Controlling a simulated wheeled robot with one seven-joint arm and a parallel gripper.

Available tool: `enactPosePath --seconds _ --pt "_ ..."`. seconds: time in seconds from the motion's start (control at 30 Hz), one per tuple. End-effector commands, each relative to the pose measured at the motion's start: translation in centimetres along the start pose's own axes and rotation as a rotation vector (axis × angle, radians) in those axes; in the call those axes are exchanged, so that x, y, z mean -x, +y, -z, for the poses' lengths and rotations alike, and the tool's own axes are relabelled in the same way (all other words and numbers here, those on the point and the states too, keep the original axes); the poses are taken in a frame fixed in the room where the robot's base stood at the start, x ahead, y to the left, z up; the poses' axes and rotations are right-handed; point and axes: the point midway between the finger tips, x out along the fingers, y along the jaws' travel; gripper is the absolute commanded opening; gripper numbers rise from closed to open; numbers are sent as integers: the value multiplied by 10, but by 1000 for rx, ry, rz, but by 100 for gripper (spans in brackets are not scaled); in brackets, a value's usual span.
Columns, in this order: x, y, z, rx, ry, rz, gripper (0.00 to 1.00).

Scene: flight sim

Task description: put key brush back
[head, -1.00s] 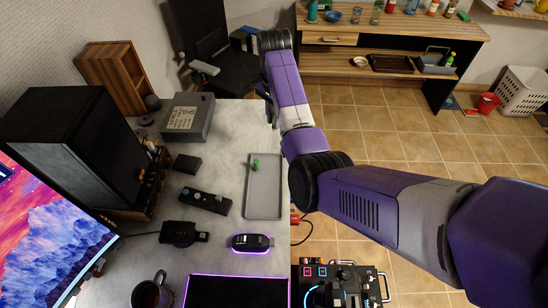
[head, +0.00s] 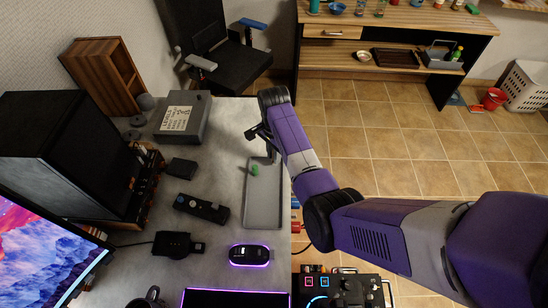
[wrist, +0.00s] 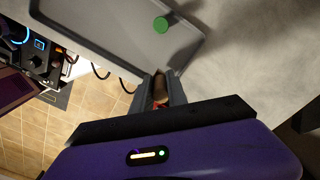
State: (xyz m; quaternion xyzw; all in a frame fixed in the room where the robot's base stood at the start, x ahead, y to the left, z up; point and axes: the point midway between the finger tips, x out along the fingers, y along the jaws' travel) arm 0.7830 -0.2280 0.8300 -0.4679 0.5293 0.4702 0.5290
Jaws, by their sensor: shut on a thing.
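My gripper (head: 258,134) is above the right edge of the grey desk, near the far end of the grey tray (head: 265,205). In the wrist view my gripper (wrist: 161,84) is shut on a small brown, wood-like piece with a bit of red near it, which I take to be the key brush (wrist: 160,92). Most of it is hidden between the fingers. The tray's rim also shows in the wrist view (wrist: 95,48), beyond the fingertips. A small green round thing (head: 255,170) lies in the tray, and it also shows in the wrist view (wrist: 160,24).
A grey box (head: 183,117) with a label, a black remote-like device (head: 201,208) and a lit mouse (head: 249,254) stand on the desk left of the tray. A black chair (head: 222,60) is behind the desk. Tiled floor lies to the right.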

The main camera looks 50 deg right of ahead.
Motion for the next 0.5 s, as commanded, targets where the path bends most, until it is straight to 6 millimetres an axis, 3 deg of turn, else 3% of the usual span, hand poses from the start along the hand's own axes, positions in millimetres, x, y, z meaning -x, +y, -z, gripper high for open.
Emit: enactPosePath --seconds 0.03,0.13,0.5 --pt "-14 0 -2 1 1 2 0" --pt "-23 0 -4 0 1 2 0" --pt "-23 0 -5 -1 0 2 0"
